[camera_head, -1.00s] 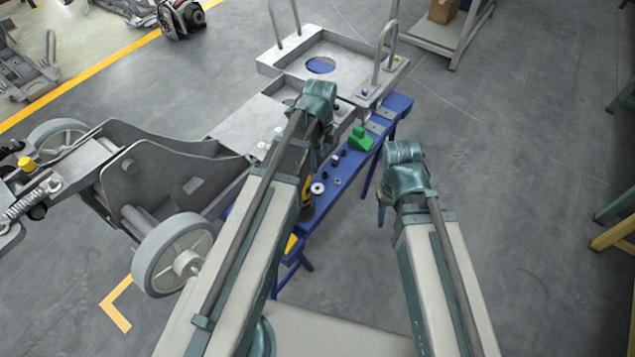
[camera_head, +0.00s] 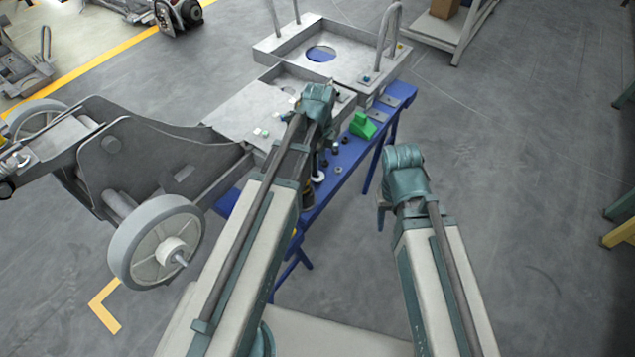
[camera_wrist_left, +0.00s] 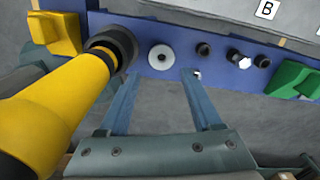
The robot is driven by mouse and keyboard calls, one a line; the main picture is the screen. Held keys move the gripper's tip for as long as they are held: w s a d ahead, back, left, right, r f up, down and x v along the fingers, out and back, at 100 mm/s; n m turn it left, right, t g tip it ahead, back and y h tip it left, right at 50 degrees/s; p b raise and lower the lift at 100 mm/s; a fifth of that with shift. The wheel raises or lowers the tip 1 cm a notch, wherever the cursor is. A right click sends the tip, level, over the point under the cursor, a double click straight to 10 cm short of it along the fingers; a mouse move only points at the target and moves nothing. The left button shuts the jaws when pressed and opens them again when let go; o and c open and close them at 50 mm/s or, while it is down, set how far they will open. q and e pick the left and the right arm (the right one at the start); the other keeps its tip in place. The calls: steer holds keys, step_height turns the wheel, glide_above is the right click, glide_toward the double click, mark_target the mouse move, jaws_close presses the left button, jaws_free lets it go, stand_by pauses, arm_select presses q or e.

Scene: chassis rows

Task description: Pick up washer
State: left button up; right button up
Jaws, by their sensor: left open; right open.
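The washer (camera_wrist_left: 161,57) is a pale round disc with a dark centre hole, lying flat on the blue bench (camera_wrist_left: 132,62) in the left wrist view. In the head view the washer (camera_head: 318,177) shows just beside my left wrist. My left gripper (camera_wrist_left: 161,76) is open and empty. Its two blue fingers point toward the bench, and the washer appears between and just beyond the tips. In the head view the left fingers are mostly hidden by the arm. My right gripper (camera_head: 381,212) hangs over the floor right of the bench, with its fingers barely visible.
A yellow and black tool (camera_wrist_left: 60,105) stands close left of the left fingers. Black fasteners (camera_wrist_left: 203,50) and a bolt (camera_wrist_left: 238,59) lie right of the washer. A green block (camera_head: 362,126) is further along the bench. The grey chassis (camera_head: 262,105) borders the bench.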

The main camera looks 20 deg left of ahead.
arm_select(q)
steer(key=f+b, duration=0.2)
steer(key=a+f+b, duration=0.1)
steer(key=f+b, duration=0.1)
steer(key=shift+w+f, duration=0.15)
steer(key=shift+w, duration=0.05)
steer(key=shift+f+b, duration=0.55)
steer(key=shift+b, duration=0.1)
steer(key=shift+r, duration=0.1)
steer(key=shift+c, duration=0.3)
jaws_close()
step_height(320, 180, up, 10)
steer(key=p, duration=1)
